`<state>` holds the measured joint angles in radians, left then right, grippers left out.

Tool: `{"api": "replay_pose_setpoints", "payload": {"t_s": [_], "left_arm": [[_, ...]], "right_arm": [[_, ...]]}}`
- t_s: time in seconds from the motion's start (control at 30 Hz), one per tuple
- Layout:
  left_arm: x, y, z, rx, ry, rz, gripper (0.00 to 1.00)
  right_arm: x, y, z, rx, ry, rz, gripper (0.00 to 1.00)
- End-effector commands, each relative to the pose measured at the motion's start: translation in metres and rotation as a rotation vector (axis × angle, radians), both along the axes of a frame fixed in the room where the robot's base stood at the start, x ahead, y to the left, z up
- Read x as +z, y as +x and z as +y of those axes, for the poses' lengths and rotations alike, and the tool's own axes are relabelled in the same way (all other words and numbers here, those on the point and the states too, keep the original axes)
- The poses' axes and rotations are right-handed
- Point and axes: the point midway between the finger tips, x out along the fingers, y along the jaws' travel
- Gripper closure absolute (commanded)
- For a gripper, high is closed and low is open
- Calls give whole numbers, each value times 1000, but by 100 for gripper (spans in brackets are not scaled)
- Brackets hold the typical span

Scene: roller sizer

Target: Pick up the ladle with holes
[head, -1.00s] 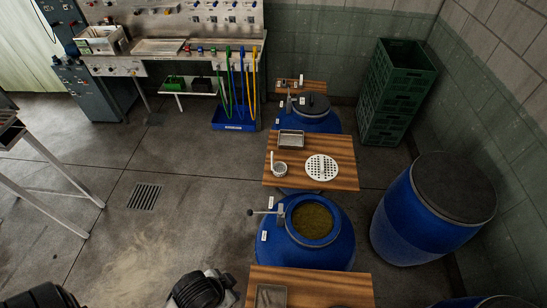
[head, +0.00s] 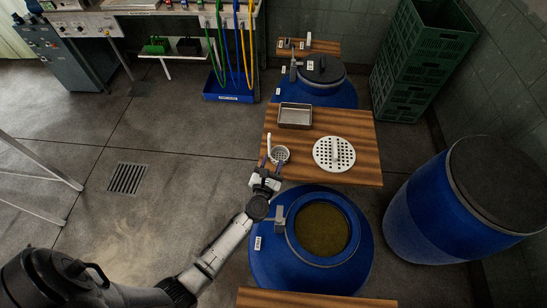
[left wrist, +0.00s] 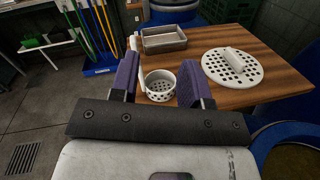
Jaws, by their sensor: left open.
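The ladle with holes (head: 280,153) is a small white perforated cup with an upright handle. It sits near the left front edge of the wooden board (head: 350,122). In the left wrist view the ladle's cup (left wrist: 160,86) shows between the fingers, farther off, with its handle rising beside the left finger. My left gripper (head: 270,166) is open, with purple fingers at the board's front left edge, close to the ladle. Whether a finger touches the ladle I cannot tell. My right gripper is not in view.
A white perforated disc with a bar handle (head: 334,154) lies right of the ladle. A metal tray (head: 295,115) is behind it. An open blue barrel (head: 262,262) stands in front of the board, and a closed blue barrel (head: 425,215) at right.

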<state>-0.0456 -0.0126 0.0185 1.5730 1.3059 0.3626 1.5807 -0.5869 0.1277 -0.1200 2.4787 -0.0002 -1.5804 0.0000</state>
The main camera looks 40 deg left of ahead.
Motion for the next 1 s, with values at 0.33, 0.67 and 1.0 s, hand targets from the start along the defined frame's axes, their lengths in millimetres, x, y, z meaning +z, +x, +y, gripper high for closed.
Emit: {"api": "replay_pose_setpoints", "payload": {"t_s": [0.33,0.67,1.0], "left_arm": [[-35,19,37,183,-240,-68,57],[-35,63,65,183,-239,-68,57],[-34,80,76,182,-238,-66,57]], "right_arm": [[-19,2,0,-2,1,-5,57],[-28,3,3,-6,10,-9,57],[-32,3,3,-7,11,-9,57]]}}
